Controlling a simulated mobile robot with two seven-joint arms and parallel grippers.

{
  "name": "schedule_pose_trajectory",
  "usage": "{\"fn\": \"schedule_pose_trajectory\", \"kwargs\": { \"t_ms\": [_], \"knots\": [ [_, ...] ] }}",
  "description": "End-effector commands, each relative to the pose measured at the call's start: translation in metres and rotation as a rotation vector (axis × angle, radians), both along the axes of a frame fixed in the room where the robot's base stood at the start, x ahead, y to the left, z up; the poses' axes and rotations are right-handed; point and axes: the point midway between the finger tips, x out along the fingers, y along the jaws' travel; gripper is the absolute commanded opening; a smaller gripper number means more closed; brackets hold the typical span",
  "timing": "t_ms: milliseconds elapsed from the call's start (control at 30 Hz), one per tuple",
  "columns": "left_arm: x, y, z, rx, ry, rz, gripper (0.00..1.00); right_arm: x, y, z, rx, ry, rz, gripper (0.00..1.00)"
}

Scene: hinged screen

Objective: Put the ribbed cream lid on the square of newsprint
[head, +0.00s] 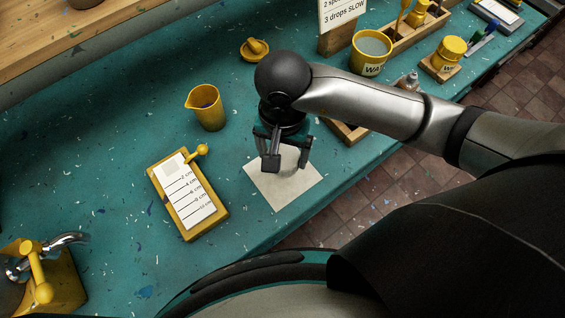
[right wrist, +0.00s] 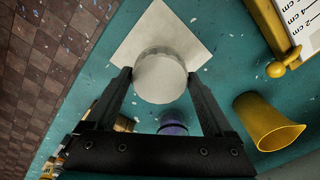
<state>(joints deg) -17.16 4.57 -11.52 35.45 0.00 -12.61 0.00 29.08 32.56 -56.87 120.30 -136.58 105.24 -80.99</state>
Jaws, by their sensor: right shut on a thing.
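The square of newsprint (head: 270,191) lies flat on the teal bench near its front edge. It also shows in the right wrist view (right wrist: 150,32). My right gripper (head: 286,165) is directly over it, pointing down. In the right wrist view the round cream lid (right wrist: 160,78) sits between the fingertips, and the gripper is shut on it. The lid overlaps the newsprint there; I cannot tell whether it touches the paper. In the head view the fingers mostly hide the lid. My left gripper is not in view.
A yellow jug (head: 206,107) and a yellow measuring board (head: 188,194) stand left of the newsprint. A small yellow dish (head: 255,49) is behind. A wooden tray (head: 347,131) lies to the right, partly under my arm. A purple-blue object (right wrist: 172,127) shows beyond the lid.

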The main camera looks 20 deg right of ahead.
Motion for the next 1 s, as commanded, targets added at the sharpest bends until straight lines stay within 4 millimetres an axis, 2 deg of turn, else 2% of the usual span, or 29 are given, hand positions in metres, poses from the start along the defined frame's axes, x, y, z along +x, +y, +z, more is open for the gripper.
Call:
{"fn": "schedule_pose_trajectory", "kwargs": {
  "t_ms": [267,400,500,867,900,1000],
  "knots": [
    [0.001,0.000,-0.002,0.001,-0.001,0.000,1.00,0.000,0.001,-0.023,0.001,0.002,0.000,0.32],
    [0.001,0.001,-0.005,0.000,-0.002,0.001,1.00,-0.001,0.001,-0.045,0.002,0.003,-0.001,0.32],
    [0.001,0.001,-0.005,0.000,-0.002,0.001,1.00,0.000,0.001,-0.055,0.001,0.000,0.000,0.32],
    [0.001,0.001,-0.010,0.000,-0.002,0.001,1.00,0.001,0.000,-0.059,0.001,-0.002,0.001,0.32],
    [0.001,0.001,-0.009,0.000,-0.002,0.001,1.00,0.001,0.000,-0.058,0.002,-0.001,0.001,0.90],
    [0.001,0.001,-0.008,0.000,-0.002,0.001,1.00,0.001,0.000,-0.057,0.002,-0.001,0.001,1.00]
  ]
}}
